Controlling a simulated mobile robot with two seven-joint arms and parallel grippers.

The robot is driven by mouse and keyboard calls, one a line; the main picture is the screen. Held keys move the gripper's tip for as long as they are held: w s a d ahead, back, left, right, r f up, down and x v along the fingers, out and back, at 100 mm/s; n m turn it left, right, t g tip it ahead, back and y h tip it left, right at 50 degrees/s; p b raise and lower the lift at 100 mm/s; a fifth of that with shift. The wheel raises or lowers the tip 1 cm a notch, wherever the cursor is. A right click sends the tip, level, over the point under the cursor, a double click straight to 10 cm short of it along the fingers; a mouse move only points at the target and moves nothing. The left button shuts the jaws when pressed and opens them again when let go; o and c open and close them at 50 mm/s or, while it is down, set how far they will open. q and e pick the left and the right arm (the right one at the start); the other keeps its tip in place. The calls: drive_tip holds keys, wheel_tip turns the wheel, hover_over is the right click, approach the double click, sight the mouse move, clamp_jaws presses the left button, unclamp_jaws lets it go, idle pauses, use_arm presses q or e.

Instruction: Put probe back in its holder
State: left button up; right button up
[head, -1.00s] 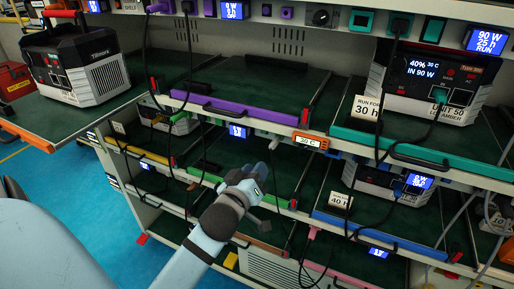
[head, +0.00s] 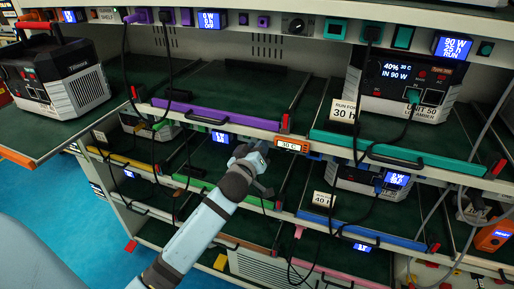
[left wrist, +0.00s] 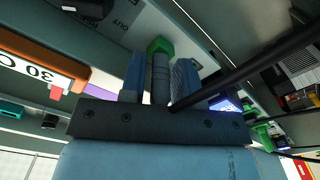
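My left gripper (head: 262,160) is in front of the rack, just left of and below the orange 30 C display (head: 292,145) on a shelf edge. In the left wrist view, the two blue fingers of my left gripper (left wrist: 160,78) stand on either side of a slim grey cylinder, seemingly the probe (left wrist: 160,80). A green piece (left wrist: 160,46) shows at the cylinder's far end; I cannot tell whether it touches it. The orange display also shows at the left of that view (left wrist: 45,65). I cannot make out the probe's holder. My right gripper is not in view.
A black cable (left wrist: 250,68) crosses the left wrist view close to the fingers. More cables hang before the shelves. A purple-edged shelf (head: 215,114) is above my gripper, and a green-edged shelf with a unit (head: 405,85) is to the right. A Tillmore unit (head: 60,75) sits at left.

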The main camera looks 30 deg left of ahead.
use_arm(q)
clamp_jaws()
drive_tip(key=shift+c, duration=1.7)
unclamp_jaws()
clamp_jaws()
drive_tip(key=shift+v, duration=0.85)
drive_tip(key=shift+v, duration=0.9)
